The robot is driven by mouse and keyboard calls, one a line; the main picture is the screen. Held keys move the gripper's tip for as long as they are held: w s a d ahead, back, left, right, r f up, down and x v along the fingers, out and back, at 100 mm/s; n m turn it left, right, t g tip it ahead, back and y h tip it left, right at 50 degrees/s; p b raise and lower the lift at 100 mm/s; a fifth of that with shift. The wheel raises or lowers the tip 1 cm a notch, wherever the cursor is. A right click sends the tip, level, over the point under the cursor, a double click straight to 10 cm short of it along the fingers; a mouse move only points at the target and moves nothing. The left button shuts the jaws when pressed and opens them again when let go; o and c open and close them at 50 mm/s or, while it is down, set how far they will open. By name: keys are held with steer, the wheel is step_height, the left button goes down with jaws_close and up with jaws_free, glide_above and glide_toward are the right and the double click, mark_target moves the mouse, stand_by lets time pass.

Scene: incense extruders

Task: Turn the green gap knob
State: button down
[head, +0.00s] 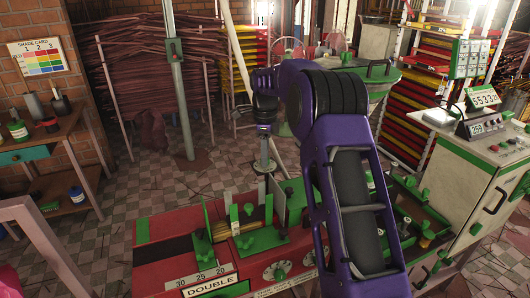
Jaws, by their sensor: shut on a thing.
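My gripper (271,197) reaches down from the purple arm to the red machine (160,262) with the green fittings. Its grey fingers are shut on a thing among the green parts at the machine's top. What they hold is small and partly hidden, and looks like a green knob. A scale plate (205,277) reads 30, 25, 20, above a DOUBLE label.
My arm covers the machine's middle right. A wooden shelf (62,165) with bottles is at left. A grey post (180,90) rises behind. The tiled floor at left is clear.

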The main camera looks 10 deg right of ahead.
steer(key=n, duration=0.5)
steer(key=shift+n, duration=0.3)
stand_by(0.4)
steer(key=c, duration=0.5)
jaws_free()
steer(key=shift+c, duration=0.2)
step_height(320, 180, up, 18)
steer(key=shift+f, duration=0.25)
